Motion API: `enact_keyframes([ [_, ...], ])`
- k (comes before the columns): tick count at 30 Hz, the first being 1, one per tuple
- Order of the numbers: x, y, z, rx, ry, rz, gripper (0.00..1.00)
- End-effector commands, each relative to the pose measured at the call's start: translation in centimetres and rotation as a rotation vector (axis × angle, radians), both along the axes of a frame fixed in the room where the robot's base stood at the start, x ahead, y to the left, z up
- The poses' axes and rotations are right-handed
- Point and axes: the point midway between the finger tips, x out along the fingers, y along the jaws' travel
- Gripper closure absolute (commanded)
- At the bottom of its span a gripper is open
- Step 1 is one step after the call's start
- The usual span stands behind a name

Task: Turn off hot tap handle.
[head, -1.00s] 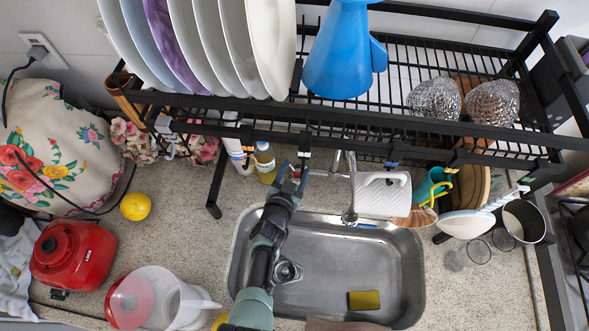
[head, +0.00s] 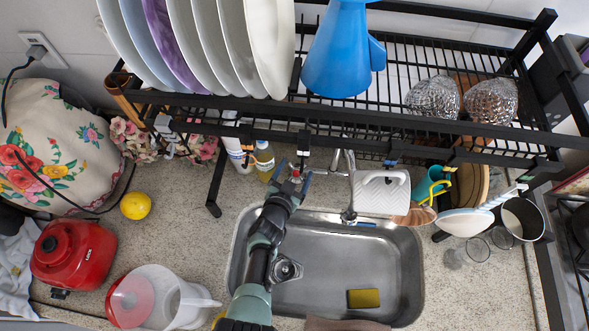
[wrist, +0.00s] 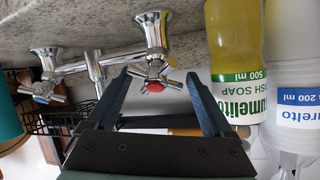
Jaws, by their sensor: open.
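The hot tap handle (wrist: 153,86) is a chrome cross handle with a red cap. In the wrist view, which looks upside down, it lies between the fingertips of my gripper (wrist: 159,76). My gripper is open, one dark blue finger on each side, and I cannot tell whether either finger touches the handle. The cold tap handle (wrist: 42,90), with a blue cap, stands further left on the same chrome tap body. In the head view, my gripper (head: 293,176) is behind the sink's back left edge, below the rack, and a small red spot shows between its fingers.
A dish soap bottle (wrist: 236,55) stands close to the right finger in the wrist view, with a white bottle (wrist: 292,70) beyond it. The black rack (head: 390,135) hangs above. The sink (head: 395,285) holds a yellow sponge (head: 363,298).

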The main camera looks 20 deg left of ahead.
Motion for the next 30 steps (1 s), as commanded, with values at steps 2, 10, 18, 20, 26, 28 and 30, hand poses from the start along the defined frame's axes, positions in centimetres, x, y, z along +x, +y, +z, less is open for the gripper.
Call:
enact_keyframes([
  [2, -0.2, 0.0, -0.3, -0.001, 0.008, 0.002, 0.13],
  [10, -0.5, 0.1, 0.2, -0.001, 0.004, 0.006, 0.13],
  [18, -4.0, -0.1, 2.2, -0.005, 0.005, 0.01, 0.13],
  [20, -4.9, -0.3, 2.7, -0.005, 0.004, 0.01, 0.13],
  [26, -7.6, -0.6, 3.4, -0.004, -0.003, 0.008, 0.13],
  [28, -7.9, -0.7, 3.3, -0.002, -0.005, 0.004, 0.13],
  [30, -8.3, -0.7, 3.5, -0.004, -0.006, 0.003, 0.13],
])
